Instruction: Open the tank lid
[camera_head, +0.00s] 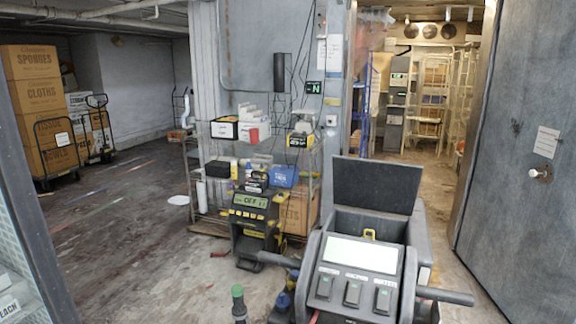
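A grey floor-cleaning machine stands close in front of me at the lower right. Its control panel (356,275) has a white label and several dark switches, with a handle bar sticking out on each side. Behind the panel, a dark flat lid (375,184) stands raised and nearly upright over the tank (345,219). The tank's top looks open, with a small yellow part (369,234) showing near its front edge. The panel hides most of the tank's inside. Neither of my grippers is in view.
A wire shelf (312,160) with bottles and boxes stands behind, with a yellow-and-black device (254,220) in front of it. A green-topped object (238,292) is at the bottom. A grey door (520,150) stands at right. The left floor (125,235) is mostly clear.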

